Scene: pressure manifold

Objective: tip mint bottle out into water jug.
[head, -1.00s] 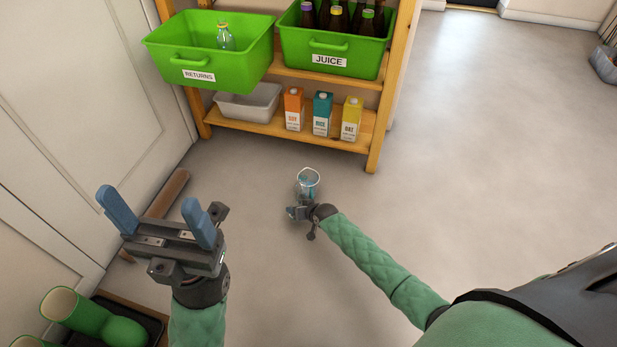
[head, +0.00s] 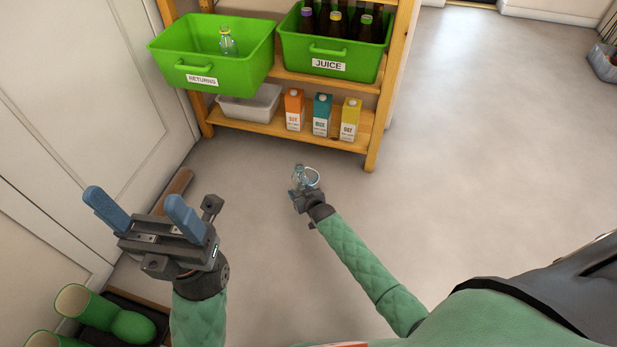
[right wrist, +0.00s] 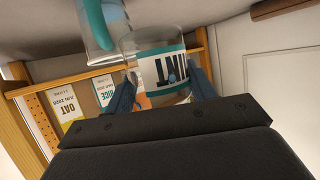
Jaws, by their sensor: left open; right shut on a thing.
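My right gripper (right wrist: 163,95) is shut on the clear mint bottle (right wrist: 150,50), whose label lettering is upside down in the right wrist view. The bottle (head: 299,174) looks small and tilted in the head view, above the floor. A second clear vessel with a teal strip, probably the water jug (right wrist: 103,22), is close to the bottle at the top left of the right wrist view. In the head view a clear round rim (head: 314,177) shows beside the bottle; they overlap. I cannot tell whether anything is pouring. My left gripper (head: 135,215) is open and empty.
A wooden shelf (head: 255,127) holds a green RETURNS bin (head: 165,58) with a clear bottle (head: 228,43), a green JUICE bin (head: 365,63) with dark bottles, a pale tray and three cartons. Green boots (head: 100,315) stand lower left.

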